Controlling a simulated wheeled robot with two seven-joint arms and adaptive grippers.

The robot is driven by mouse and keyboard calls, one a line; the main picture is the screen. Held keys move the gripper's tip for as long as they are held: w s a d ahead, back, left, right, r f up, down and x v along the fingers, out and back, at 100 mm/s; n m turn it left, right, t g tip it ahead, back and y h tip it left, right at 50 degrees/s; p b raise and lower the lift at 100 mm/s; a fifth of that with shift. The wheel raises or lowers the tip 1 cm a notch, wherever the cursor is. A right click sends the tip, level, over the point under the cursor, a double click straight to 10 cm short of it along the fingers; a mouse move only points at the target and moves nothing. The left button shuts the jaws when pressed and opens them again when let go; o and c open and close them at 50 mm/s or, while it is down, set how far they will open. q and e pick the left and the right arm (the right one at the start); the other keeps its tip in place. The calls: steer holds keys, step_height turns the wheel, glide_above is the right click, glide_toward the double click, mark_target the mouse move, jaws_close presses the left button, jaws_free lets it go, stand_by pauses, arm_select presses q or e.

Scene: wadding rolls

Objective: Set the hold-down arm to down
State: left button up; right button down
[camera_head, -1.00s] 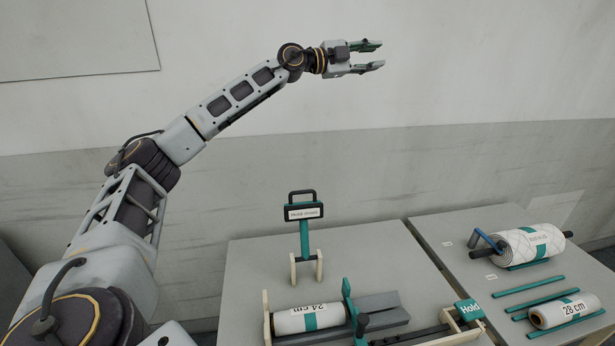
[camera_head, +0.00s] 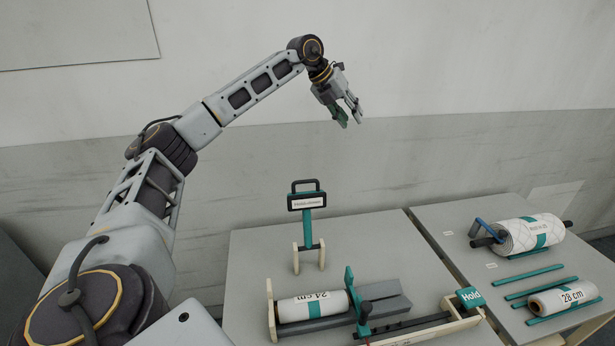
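The hold-down arm (camera_head: 307,228) stands upright on a light wooden bracket on the near table. It is a teal bar with a dark labelled head and a black loop handle (camera_head: 306,184) on top. My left gripper (camera_head: 351,116) is open and empty, in the air above and to the right of the handle. Its fingers point down and to the right. A white roll marked 24 cm (camera_head: 296,309) lies in the wooden cradle in front of the hold-down arm. My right gripper is not in view.
A teal upright (camera_head: 351,291) and a grey wedge block (camera_head: 385,303) stand beside the roll. A teal "Hold" block (camera_head: 469,298) sits at the cradle's right. The right table (camera_head: 450,236) carries a large roll (camera_head: 532,233), a 28 cm roll (camera_head: 563,299) and teal strips.

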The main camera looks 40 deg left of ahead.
arm_select(q)
steer(key=s+a+f+m+g+y, duration=0.3)
steer(key=s+a+m+g, duration=0.3)
steer(key=s+m, duration=0.5)
steer(key=shift+s+a+f+g+y, duration=0.3)
steer(key=shift+s+a+f+y, duration=0.15)
steer(key=shift+f, duration=0.4)
steer(key=shift+m, duration=0.3)
steer(key=shift+f, duration=0.1)
steer(key=shift+f+b, duration=1.35)
steer(key=shift+f, duration=5.45)
